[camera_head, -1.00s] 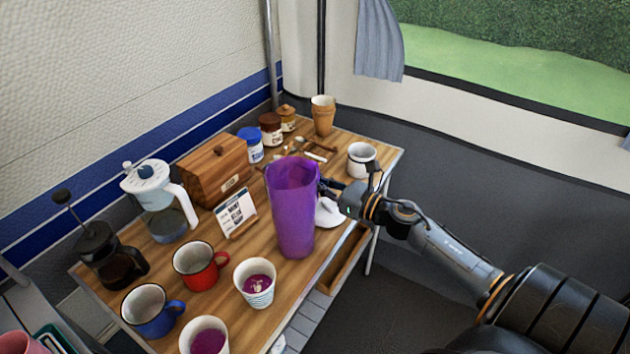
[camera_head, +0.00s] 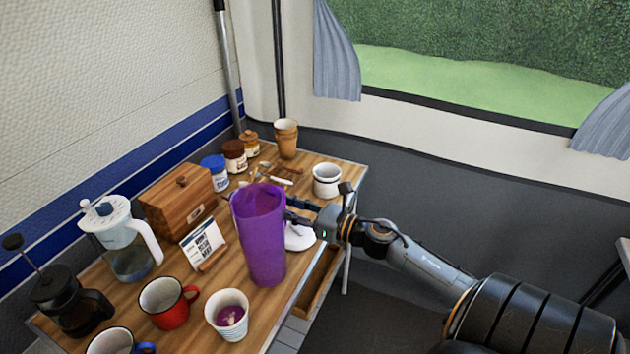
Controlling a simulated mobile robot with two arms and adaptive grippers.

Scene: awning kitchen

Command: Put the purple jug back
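The purple jug (camera_head: 262,240) is upright near the front edge of the wooden table (camera_head: 268,311). It looks to be standing on the tabletop. My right gripper (camera_head: 294,211) is just right of the jug's upper half. Its two dark fingers point at the jug and show spread apart, with the tips close to the jug's side. The jug may hide part of the tips, and any handle on it is not clear. My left gripper does not show.
A striped cup with purple drink (camera_head: 227,314) and a red mug (camera_head: 167,303) stand left of the jug. A wooden box (camera_head: 178,208), a card stand (camera_head: 203,244) and a white mug (camera_head: 327,180) are behind. A white object (camera_head: 299,238) lies under the gripper.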

